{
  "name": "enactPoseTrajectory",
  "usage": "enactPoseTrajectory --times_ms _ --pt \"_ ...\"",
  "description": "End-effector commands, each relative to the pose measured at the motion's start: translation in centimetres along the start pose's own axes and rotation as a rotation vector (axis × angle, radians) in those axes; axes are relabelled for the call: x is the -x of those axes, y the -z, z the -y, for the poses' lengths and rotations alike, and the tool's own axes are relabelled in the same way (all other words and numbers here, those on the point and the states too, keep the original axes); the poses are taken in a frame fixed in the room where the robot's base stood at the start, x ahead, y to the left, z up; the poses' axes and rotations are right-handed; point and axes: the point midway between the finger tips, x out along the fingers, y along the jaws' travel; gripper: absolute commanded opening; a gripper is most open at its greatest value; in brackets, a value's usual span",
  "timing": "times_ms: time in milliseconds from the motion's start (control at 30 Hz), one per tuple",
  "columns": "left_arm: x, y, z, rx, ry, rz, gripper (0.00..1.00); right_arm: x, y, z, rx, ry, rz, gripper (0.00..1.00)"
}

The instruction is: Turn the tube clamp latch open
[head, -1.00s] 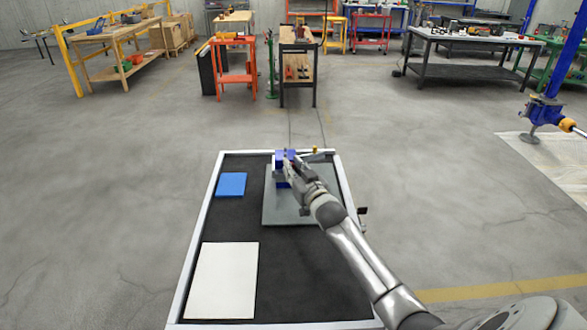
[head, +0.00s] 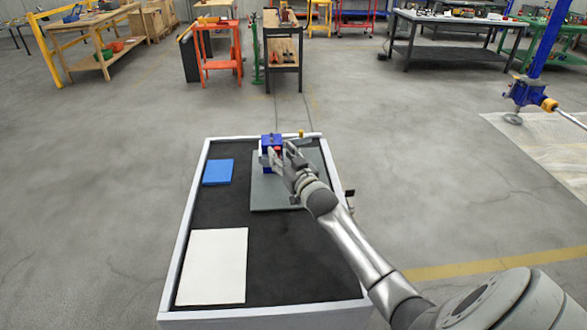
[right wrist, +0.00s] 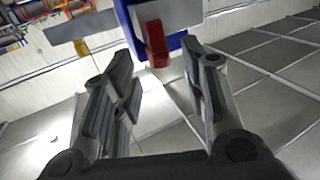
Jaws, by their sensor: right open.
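The tube clamp is a blue block (head: 267,141) at the far end of a grey plate on the cart. Its red latch shows as a small red spot (head: 278,150) in the head view. In the right wrist view the red latch (right wrist: 156,42) sticks out from the blue body (right wrist: 124,22), between and just beyond my fingertips. My right gripper (head: 281,155) is open in front of the clamp. In the right wrist view its spread fingers (right wrist: 157,62) stand on either side of the latch, apparently not touching it. My left gripper is not in view.
The black cart top (head: 265,255) has a pale raised rim. A blue pad (head: 218,172) and a white panel (head: 212,266) lie at its left. The grey plate (head: 262,190) lies under the clamp. A yellow-tipped part (head: 301,134) stands right of the clamp.

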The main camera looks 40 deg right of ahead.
Motion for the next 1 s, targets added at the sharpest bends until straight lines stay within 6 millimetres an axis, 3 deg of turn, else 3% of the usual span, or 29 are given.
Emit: enactPoseTrajectory --times_ms 500,700,1000 --pt "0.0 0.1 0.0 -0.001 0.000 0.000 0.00 8.7 -0.1 0.0 -0.001 0.000 0.002 0.40" --pt "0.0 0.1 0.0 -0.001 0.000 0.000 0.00 10.2 0.0 0.0 0.000 0.000 0.000 0.40" --pt "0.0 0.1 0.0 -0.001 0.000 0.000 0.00 10.4 0.0 0.0 0.001 0.000 0.000 0.40"
